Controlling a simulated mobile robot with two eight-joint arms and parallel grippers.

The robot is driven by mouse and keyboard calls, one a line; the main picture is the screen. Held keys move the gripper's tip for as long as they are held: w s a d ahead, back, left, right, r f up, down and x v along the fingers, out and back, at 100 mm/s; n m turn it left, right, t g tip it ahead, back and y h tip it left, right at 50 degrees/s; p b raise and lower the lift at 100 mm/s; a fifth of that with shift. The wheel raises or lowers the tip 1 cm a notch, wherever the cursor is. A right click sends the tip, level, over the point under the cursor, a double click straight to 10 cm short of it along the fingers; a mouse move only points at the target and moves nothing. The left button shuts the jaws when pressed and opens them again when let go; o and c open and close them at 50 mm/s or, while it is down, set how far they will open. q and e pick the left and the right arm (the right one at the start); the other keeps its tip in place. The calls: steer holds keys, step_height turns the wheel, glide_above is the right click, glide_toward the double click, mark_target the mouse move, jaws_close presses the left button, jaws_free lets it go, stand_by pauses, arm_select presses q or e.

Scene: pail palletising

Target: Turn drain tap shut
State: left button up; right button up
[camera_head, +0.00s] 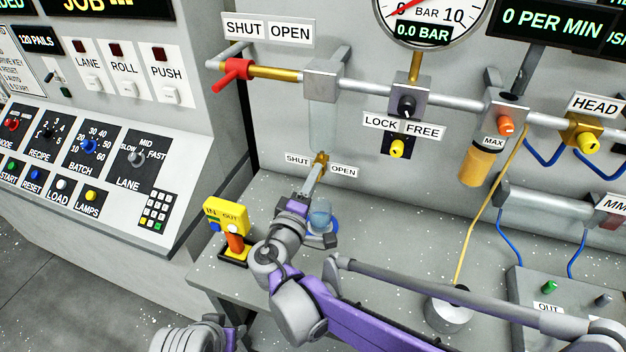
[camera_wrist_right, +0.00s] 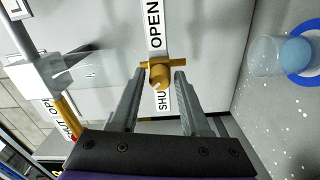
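The drain tap (camera_head: 321,158) is a small brass tap low on the grey wall panel, between a SHUT label (camera_head: 298,159) and an OPEN label (camera_head: 344,171). My right gripper (camera_head: 315,176) reaches up to it from the front. In the right wrist view the tap (camera_wrist_right: 160,75) sits between the tips of my right gripper (camera_wrist_right: 159,84), with a gap on each side of its round knob. Its crossbar lies across the line from SHUT to OPEN. The fingers are apart and hold nothing.
A clear bluish cup (camera_head: 320,213) stands on the bench close beside my right wrist. A yellow IN/OUT box (camera_head: 226,216) with an orange lever is to its left. A red-handled valve (camera_head: 232,72) and pipework run above. Free bench lies right of the cup.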

steer(key=shift+o, duration=0.8)
steer(key=b+v, duration=0.1)
steer(key=v, duration=1)
steer(key=shift+w, duration=0.1)
